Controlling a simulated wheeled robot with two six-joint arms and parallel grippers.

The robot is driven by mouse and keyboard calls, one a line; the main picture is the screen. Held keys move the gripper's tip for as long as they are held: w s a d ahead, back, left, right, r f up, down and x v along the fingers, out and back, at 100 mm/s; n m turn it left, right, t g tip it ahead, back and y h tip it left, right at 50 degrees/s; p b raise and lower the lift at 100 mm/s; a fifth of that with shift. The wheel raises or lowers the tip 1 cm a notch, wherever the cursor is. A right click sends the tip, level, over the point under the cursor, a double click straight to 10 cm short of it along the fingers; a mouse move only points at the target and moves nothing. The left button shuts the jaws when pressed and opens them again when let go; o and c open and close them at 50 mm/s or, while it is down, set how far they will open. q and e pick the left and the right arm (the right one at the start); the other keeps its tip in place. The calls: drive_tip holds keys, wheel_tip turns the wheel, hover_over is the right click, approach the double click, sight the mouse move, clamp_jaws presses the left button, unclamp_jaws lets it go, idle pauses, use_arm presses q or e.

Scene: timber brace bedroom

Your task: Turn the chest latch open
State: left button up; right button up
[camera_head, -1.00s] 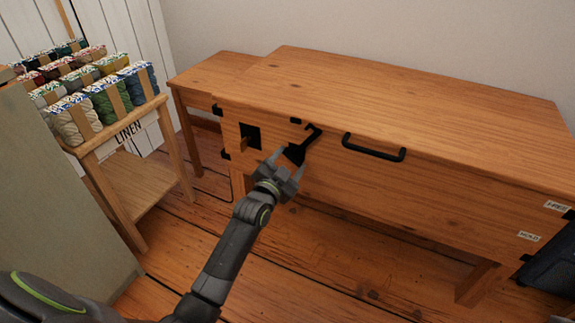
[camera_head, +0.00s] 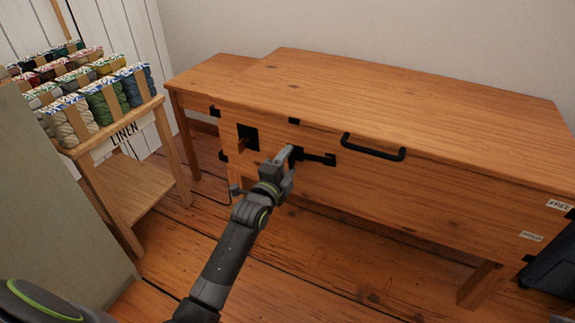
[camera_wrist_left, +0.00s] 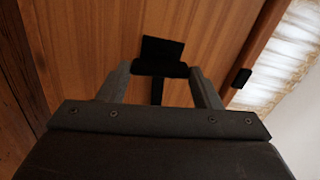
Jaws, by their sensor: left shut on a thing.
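The wooden chest (camera_head: 420,185) stands against the wall, with a black latch (camera_head: 318,158) on its front face. The latch arm lies about level and points right. My left gripper (camera_head: 285,160) is at the latch's left end, shut on it and hiding part of it. In the left wrist view the dark latch (camera_wrist_left: 162,52) shows between the fingers of my left gripper (camera_wrist_left: 160,78), against the wood front. My right gripper is not in view.
A black handle (camera_head: 373,148) is on the chest front, right of the latch. A black square plate (camera_head: 248,138) is to its left. A shelf of yarn rolls (camera_head: 110,100) stands at left, with a grey-green panel (camera_head: 50,190) nearer. Wooden floor lies in front.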

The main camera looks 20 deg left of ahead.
use_arm(q)
drive_tip(key=shift+m, duration=0.6)
drive_tip(key=shift+f, duration=0.1)
drive_tip(key=o, duration=1.4)
drive_tip(key=shift+s, duration=0.1)
drive_tip(key=shift+s, duration=0.25)
drive_tip(key=s, duration=0.5)
drive_tip(key=s+a+p, duration=0.1)
drive_tip(key=s, duration=1)
drive_tip(key=shift+s+a, duration=0.15)
drive_tip(key=shift+s, duration=0.2)
